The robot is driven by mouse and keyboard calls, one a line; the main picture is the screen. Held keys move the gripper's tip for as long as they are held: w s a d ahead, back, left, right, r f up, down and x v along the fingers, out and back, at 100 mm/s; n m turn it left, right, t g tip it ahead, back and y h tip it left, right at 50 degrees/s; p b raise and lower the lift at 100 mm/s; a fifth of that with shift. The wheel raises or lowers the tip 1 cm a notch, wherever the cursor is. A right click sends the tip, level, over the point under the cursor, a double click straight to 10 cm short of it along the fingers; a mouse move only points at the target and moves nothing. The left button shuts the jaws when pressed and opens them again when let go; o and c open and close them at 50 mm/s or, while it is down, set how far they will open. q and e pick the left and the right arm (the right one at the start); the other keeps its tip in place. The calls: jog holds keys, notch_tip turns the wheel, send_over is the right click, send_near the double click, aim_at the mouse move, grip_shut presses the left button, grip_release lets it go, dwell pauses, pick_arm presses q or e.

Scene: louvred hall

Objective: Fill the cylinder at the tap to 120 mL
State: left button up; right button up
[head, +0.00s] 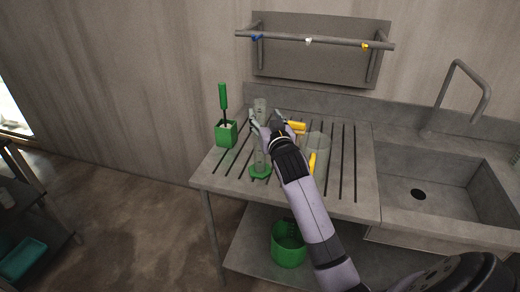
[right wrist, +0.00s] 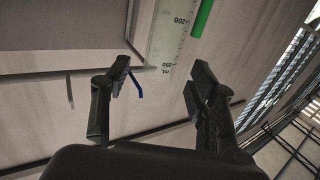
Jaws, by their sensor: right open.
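The clear measuring cylinder (head: 260,104) stands upright on its green base (head: 260,171) on the slotted drainboard. In the right wrist view the cylinder (right wrist: 168,34) shows its 200 and 250 marks; I cannot make out any water. My right gripper (head: 265,124) is open, with its fingers near the cylinder's upper part. In the right wrist view the cylinder appears between the open fingertips (right wrist: 160,72), apart from both. The tap (head: 467,78) is a grey bent spout at the sink (head: 418,193), to the right. My left gripper is not in view.
A clear jug (head: 320,145) with a yellow handle stands right of the cylinder, partly behind my arm. Another yellow piece (head: 297,127) shows behind it. A green holder (head: 227,134) with a brush stands left. A rail (head: 310,40) hangs above. A green bucket (head: 288,250) sits below.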

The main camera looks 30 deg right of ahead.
aim_at(262, 113)
jog(key=shift+f+p+x, duration=0.15)
jog(key=shift+p+x, duration=0.3)
jog(key=shift+x, duration=0.75)
jog(key=shift+f+p+x, duration=0.2)
jog(key=shift+p+x, duration=0.25)
jog(key=shift+x, duration=0.7)
jog(key=shift+w+d+f, duration=0.15)
jog(key=shift+w, duration=0.55)
jog(key=shift+s, duration=0.1)
grip_shut()
